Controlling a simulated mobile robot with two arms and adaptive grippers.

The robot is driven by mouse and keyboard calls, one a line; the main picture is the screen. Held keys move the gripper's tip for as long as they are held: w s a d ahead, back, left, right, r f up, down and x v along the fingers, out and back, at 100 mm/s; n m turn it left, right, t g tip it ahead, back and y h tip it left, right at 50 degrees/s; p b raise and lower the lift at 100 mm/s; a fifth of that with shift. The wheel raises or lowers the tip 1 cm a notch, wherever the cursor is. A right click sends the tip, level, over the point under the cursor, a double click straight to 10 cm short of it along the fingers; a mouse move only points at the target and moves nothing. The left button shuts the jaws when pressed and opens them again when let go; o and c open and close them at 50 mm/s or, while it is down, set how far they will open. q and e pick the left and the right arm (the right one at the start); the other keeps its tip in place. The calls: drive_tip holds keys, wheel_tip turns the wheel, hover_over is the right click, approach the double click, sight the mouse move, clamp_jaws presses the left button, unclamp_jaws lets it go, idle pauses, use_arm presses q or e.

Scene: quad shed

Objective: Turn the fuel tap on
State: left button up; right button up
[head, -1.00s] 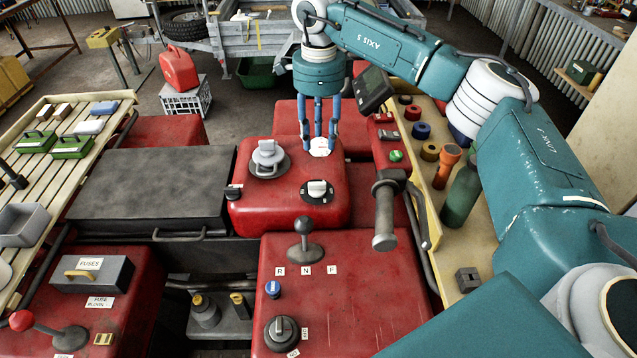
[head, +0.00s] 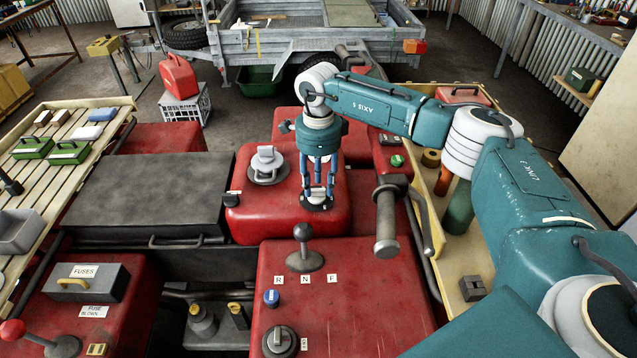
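The fuel tap (head: 317,205), a dark round base, sits on the front right of the red tank (head: 265,225). My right gripper (head: 317,193) is over it, pointing down, its blue fingers at the tap. The fingers cover the tap's pale handle, so I cannot tell its angle or whether the fingers are closed on it. A grey filler cap (head: 268,165) stands on the tank left of the gripper. My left gripper is not in view.
A black gear lever (head: 303,250) stands in front of the tap. A grey handlebar grip (head: 386,215) rises to its right. A rotary key switch (head: 279,341) is nearer me. A flat black seat (head: 145,190) lies to the left.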

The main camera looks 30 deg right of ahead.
drive_tip(key=shift+f, duration=0.85)
clamp_jaws()
